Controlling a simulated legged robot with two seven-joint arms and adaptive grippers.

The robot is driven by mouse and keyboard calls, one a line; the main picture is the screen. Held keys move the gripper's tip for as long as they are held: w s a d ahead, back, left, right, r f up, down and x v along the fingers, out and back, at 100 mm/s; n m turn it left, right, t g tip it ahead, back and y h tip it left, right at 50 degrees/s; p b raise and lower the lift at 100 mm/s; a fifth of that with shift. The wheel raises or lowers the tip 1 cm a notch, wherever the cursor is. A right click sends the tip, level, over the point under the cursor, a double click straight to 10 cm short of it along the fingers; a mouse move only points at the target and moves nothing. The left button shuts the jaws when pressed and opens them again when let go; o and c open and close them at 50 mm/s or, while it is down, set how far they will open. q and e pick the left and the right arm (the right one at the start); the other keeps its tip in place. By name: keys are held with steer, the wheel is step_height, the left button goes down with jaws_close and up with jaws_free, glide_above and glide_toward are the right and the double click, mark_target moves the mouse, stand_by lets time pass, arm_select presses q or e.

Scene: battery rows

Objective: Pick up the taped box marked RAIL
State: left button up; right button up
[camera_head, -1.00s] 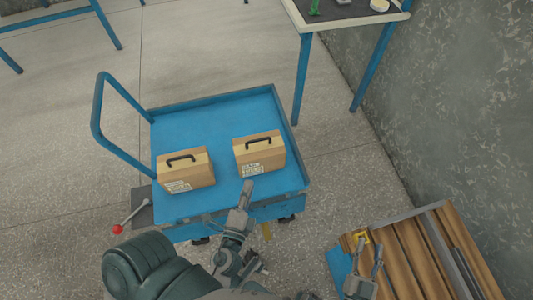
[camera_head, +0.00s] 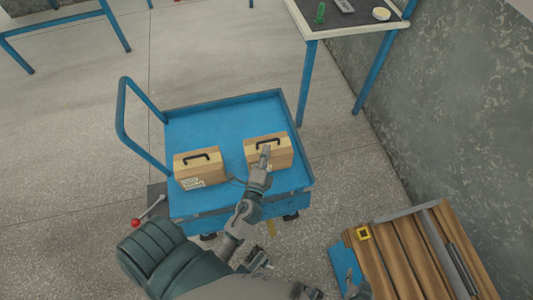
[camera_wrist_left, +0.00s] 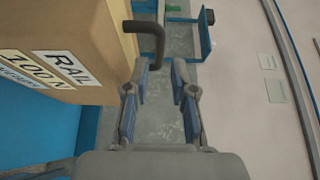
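Two taped tan boxes with black handles sit side by side on the blue cart. In the left wrist view, the box marked RAIL (camera_wrist_left: 75,35) is at the left, its label (camera_wrist_left: 68,66) readable, with its dark handle (camera_wrist_left: 147,35) ahead of the fingers. It appears to be the right-hand box (camera_head: 280,149) in the head view. My left gripper (camera_head: 265,153) overlaps that box's front, near its handle. In the wrist view the left gripper (camera_wrist_left: 160,80) is open, with nothing between its fingers. My right gripper (camera_head: 352,283) is at the bottom, partly visible by the slatted wooden surface.
The other box (camera_head: 201,168) is to the left on the cart (camera_head: 220,122), its label too small to read. The cart has raised rims and a push handle (camera_head: 122,115). A blue-legged table (camera_head: 342,32) stands behind; a slatted wooden stack (camera_head: 405,258) is lower right.

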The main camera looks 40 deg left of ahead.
mark_target(268, 140)
arm_select(q)
steer(key=shift+x, duration=2.75)
steer(key=shift+s+a+f, duration=0.1)
steer(key=shift+f, duration=0.05)
jaws_close()
